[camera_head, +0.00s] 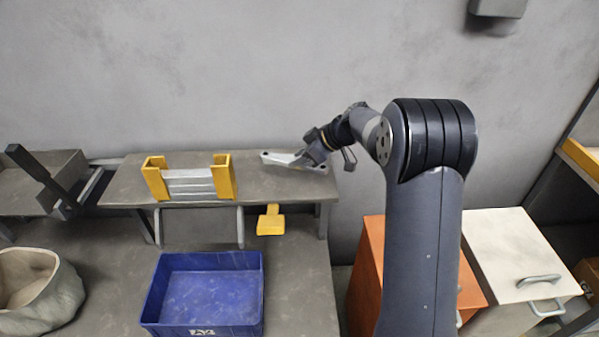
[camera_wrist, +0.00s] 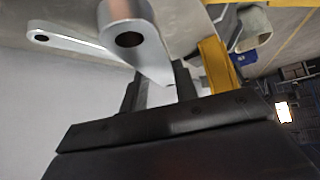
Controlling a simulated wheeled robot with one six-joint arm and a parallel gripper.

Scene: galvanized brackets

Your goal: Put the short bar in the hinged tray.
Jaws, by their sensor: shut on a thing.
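My gripper (camera_head: 307,158) is at the right end of the raised shelf and is shut on a silver bar. In the wrist view the bar (camera_wrist: 138,55) runs up from between the fingers to a rounded end with a dark hole. A second flat silver bar (camera_wrist: 70,43) with a holed end shows beyond it; in the head view this bar (camera_head: 275,157) lies on the shelf beside my gripper. I cannot tell whether the two bars touch. A grey tray (camera_head: 65,168) with an upright black lever, perhaps the hinged tray, is at the far left.
A yellow holder (camera_head: 224,180) with silver bars stands on the shelf (camera_head: 122,185), left of my gripper. A blue bin (camera_head: 205,328), a yellow block (camera_head: 270,225) and a pale sack (camera_head: 58,300) are lower down. Orange and white cabinets (camera_head: 510,240) stand at right.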

